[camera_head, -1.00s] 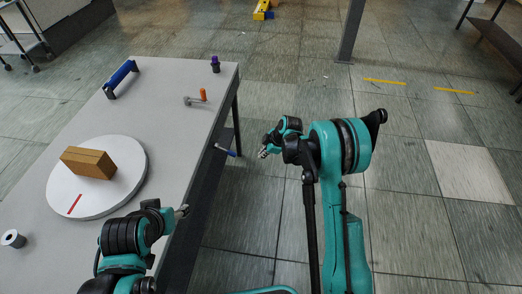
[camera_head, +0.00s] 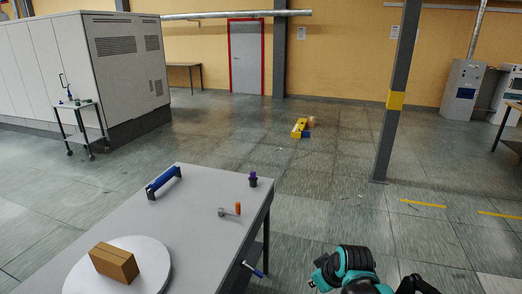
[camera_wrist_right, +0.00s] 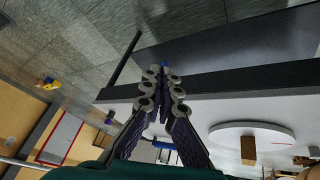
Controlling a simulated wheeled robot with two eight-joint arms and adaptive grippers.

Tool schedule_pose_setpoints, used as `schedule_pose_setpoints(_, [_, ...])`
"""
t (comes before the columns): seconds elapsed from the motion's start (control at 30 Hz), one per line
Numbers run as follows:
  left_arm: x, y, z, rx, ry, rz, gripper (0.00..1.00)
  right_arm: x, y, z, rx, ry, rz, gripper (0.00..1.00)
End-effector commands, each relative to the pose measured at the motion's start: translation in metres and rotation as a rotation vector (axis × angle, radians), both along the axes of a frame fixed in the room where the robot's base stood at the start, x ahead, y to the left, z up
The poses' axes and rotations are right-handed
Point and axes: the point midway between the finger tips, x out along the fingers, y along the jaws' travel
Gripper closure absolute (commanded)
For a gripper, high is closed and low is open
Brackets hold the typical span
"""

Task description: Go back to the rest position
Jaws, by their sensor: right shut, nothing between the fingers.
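My right gripper (camera_wrist_right: 163,84) is shut and empty in the right wrist view, its dark fingers pressed together at the tips. In the head view my right arm shows only in part at the bottom edge, in the free space to the right of the grey table (camera_head: 205,220). My left gripper is not in the head view. On the table a brown box (camera_head: 114,263) sits on a white round disc (camera_head: 153,255), which is cut off by the bottom edge; both also show in the wrist view.
A blue-handled tool (camera_head: 163,180), a purple-topped item (camera_head: 253,179) and an orange-handled tool (camera_head: 237,208) lie farther along the table. A blue handle (camera_head: 253,268) juts from its right side. A post (camera_head: 392,120) stands beyond; open floor lies right of the table.

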Motion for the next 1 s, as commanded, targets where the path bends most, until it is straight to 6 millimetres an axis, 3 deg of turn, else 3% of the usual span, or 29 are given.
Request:
schedule_pose_setpoints(0.03, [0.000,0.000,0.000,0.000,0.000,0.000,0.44,-0.021,-0.002,0.007,0.014,-0.006,-0.053,1.00])
schedule_pose_setpoints(0.2, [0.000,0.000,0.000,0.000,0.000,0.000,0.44,-0.081,-0.012,0.018,0.074,-0.035,-0.251,1.00])
schedule_pose_setpoints(0.4, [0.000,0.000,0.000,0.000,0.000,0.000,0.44,-0.134,-0.021,0.013,0.143,-0.073,-0.438,1.00])
schedule_pose_setpoints(0.6, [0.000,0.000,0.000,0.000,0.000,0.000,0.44,-0.155,-0.025,0.006,0.182,-0.092,-0.525,1.00])
schedule_pose_setpoints(1.0, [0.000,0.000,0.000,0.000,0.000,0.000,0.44,-0.157,-0.025,0.005,0.187,-0.094,-0.535,1.00])
